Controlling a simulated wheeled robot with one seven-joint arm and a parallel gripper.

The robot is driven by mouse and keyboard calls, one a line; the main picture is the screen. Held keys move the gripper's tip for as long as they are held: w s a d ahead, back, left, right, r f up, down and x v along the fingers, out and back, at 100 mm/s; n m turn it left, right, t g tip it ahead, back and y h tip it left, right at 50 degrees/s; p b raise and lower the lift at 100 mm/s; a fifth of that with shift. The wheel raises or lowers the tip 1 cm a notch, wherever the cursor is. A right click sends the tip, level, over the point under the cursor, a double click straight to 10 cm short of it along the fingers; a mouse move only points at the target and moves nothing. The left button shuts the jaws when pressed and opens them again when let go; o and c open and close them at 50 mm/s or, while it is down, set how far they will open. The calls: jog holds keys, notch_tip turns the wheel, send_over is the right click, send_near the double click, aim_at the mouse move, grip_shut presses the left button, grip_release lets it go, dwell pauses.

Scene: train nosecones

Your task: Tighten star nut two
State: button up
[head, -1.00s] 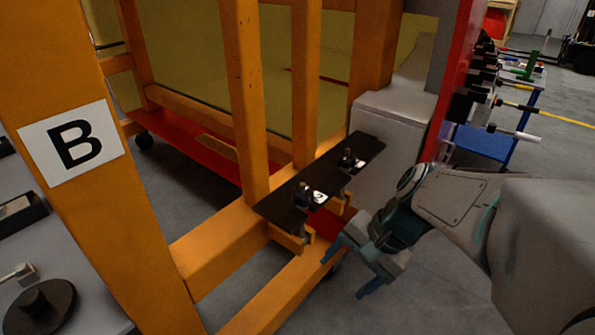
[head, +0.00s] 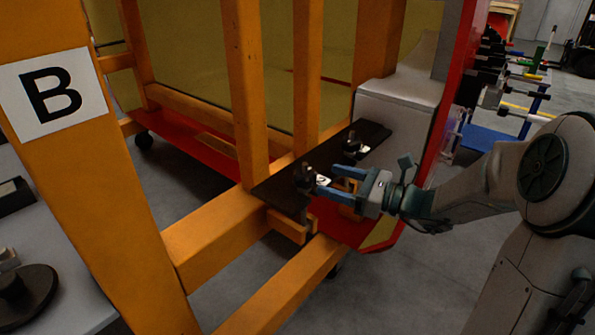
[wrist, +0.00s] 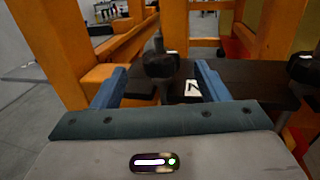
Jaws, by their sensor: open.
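Star nut two (head: 306,178) is a black knob on the dark plate (head: 276,192), with a white "2" tag beside it. In the wrist view star nut two (wrist: 161,62) appears centred ahead, between the two blue fingers. My gripper (head: 327,177) is open, just right of the nut, with its fingers level and pointing left at it. The wrist view also shows my gripper (wrist: 160,72) empty. Whether the fingertips reach around the knob or stop short of it, I cannot tell.
Another black star nut (head: 352,144) stands farther along the same plate. Orange frame posts (head: 240,90) rise close behind the plate. An orange post with a "B" sign (head: 52,92) stands at left. A tool rack (head: 500,85) is at back right.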

aim_at(307, 173)
jog(key=x, duration=0.9)
jog(key=shift+w+a+f, duration=0.1)
jog(key=shift+w+a, duration=0.1)
jog(key=shift+a, duration=0.1)
jog(key=c, duration=1)
